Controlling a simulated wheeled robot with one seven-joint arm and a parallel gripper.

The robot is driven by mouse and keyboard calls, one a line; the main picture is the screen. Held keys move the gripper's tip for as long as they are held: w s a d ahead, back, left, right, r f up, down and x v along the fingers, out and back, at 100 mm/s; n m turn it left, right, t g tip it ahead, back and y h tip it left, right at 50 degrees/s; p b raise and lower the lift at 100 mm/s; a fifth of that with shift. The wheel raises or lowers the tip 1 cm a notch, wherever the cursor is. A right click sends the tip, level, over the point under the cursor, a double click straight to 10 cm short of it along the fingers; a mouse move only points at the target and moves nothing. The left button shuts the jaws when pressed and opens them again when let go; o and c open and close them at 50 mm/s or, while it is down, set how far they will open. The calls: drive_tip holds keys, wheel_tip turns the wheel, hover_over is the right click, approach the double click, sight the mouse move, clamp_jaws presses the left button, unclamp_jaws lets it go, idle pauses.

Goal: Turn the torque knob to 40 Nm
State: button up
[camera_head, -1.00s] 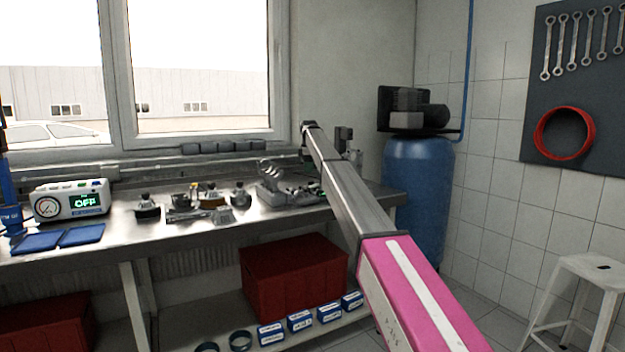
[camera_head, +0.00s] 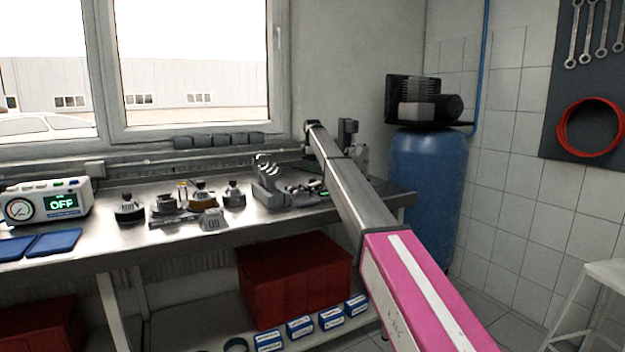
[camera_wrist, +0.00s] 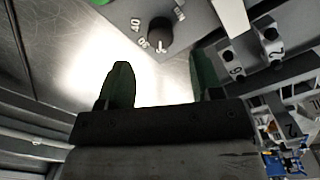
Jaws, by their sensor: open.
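The torque knob (camera_wrist: 160,31) is a round black knob on a grey plate, at the top of the wrist view. Printed numbers ring it; a 40 (camera_wrist: 136,25) stands at its left, and the other marks are too small or angled to read surely. A pale mark shows at the knob's lower edge. My gripper (camera_wrist: 161,80) has two dark green fingers, spread apart and empty. The knob lies beyond the fingertips, above the gap between them in the picture, and appears apart from them. In the head view my arm hides most of the gripper, and I cannot make out the knob.
Numbered grey blocks (camera_wrist: 250,55) stand close to the right finger. In the head view a grey fixture (camera_head: 268,184) and several dark engine parts stand on the steel bench (camera_head: 110,236). A gauge box (camera_head: 46,201) reads OFF at left. A blue tank (camera_head: 427,185) stands beyond the bench.

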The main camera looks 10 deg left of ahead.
sight(312, 181)
wheel_tip(312, 181, down, 6)
drive_tip(key=shift+f, duration=0.1)
drive_tip(key=c, duration=0.9)
drive_tip(key=shift+c, duration=0.2)
